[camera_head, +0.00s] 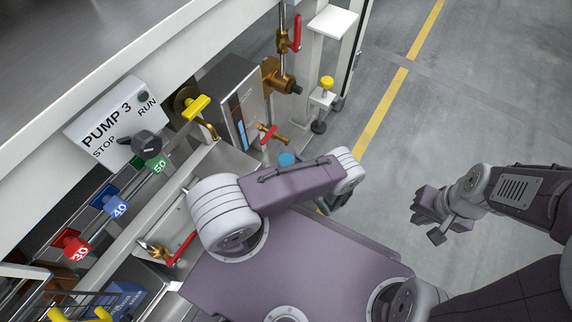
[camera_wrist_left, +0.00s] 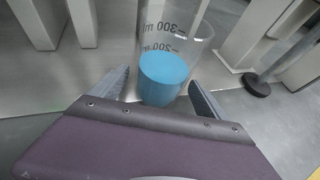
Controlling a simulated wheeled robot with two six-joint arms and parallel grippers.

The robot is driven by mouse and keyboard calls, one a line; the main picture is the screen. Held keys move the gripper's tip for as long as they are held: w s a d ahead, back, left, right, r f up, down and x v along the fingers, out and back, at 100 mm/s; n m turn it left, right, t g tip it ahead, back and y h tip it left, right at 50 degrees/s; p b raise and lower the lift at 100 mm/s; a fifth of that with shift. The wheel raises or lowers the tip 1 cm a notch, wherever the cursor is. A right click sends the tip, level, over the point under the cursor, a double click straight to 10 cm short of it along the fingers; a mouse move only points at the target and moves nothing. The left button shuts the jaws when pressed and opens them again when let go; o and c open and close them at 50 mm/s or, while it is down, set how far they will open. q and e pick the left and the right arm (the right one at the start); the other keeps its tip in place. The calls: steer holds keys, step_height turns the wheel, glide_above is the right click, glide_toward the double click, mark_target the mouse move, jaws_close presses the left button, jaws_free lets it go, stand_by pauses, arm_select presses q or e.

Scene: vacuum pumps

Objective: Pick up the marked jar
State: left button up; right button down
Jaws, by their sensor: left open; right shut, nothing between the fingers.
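The marked jar (camera_wrist_left: 165,72) is clear, with 200 ml and 300 ml marks and blue liquid in its lower part. It stands upright on a metal surface; in the head view its blue part (camera_head: 287,159) shows just behind my left forearm. My left gripper (camera_wrist_left: 159,82) is open, with one finger on each side of the jar in the picture. The palm edge hides part of the jar's foot, and I cannot tell how deep it is between the fingers. My right gripper (camera_head: 427,228) is shut and empty above the floor at the right.
A pump panel (camera_head: 112,122) with a black knob, red, blue and green numbered tags, and a red-handled valve (camera_head: 267,134) stand close by at the left. White frame posts (camera_head: 310,75) rise behind the jar. The floor (camera_head: 480,90) at the right is clear.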

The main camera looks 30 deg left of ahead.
arm_select(q)
steer(key=shift+x, duration=0.9)
arm_select(e)
steer(key=shift+f, duration=0.55)
arm_select(q)
steer(key=c, duration=1.8)
steer(key=shift+r, duration=0.1)
arm_select(e)
steer(key=shift+r, duration=0.15)
